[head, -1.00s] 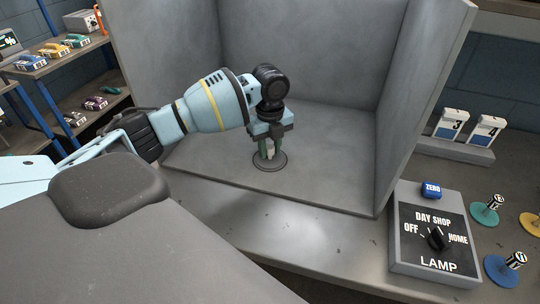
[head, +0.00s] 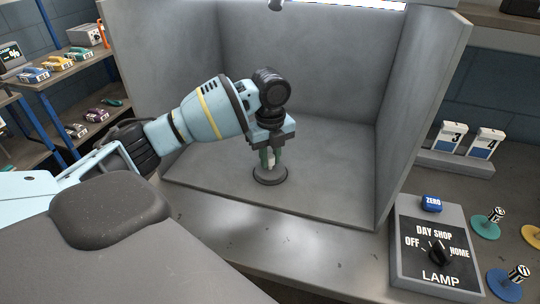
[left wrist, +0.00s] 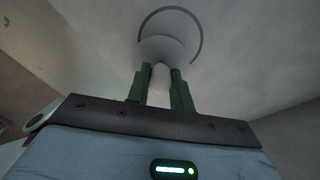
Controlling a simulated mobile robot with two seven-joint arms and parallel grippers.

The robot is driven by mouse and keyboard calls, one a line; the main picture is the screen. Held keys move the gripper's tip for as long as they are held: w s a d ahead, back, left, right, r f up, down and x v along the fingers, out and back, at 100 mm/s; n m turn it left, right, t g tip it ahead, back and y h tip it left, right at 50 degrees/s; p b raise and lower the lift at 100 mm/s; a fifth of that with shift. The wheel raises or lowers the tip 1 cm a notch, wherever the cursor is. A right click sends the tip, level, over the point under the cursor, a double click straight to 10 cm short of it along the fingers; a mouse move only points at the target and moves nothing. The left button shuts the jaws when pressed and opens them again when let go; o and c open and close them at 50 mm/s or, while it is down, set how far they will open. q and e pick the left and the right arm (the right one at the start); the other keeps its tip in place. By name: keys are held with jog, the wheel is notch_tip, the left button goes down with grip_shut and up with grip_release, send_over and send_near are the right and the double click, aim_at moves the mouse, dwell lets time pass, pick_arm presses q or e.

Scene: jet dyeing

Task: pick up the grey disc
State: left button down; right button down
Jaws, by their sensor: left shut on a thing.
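The grey disc (head: 270,176) is inside the grey booth, low over its floor, with a pale upright stem. My left gripper (head: 268,158) points down with its green fingers shut on the stem. In the left wrist view, the fingers (left wrist: 160,85) close on both sides of the pale stem, and the grey disc (left wrist: 165,48) lies beyond them. A dark ring (left wrist: 172,10) shows on the floor past the disc's far edge. I cannot tell how far the disc is from the floor. My right gripper is not in view.
The booth's walls (head: 300,65) stand behind and on both sides of my gripper. At the right are a lamp switch box (head: 437,240), a teal disc (head: 484,228), a blue disc (head: 503,285) and numbered cards (head: 450,140). Shelves (head: 70,80) stand at the left.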

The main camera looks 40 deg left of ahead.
pick_arm(q)
jog(key=s+d+r+p, duration=0.1)
jog(key=s+d, duration=0.6)
jog(key=s, duration=0.4)
jog(key=shift+s+d+r, duration=0.2)
jog(key=shift+d+r, duration=0.05)
jog(key=shift+d, duration=0.15)
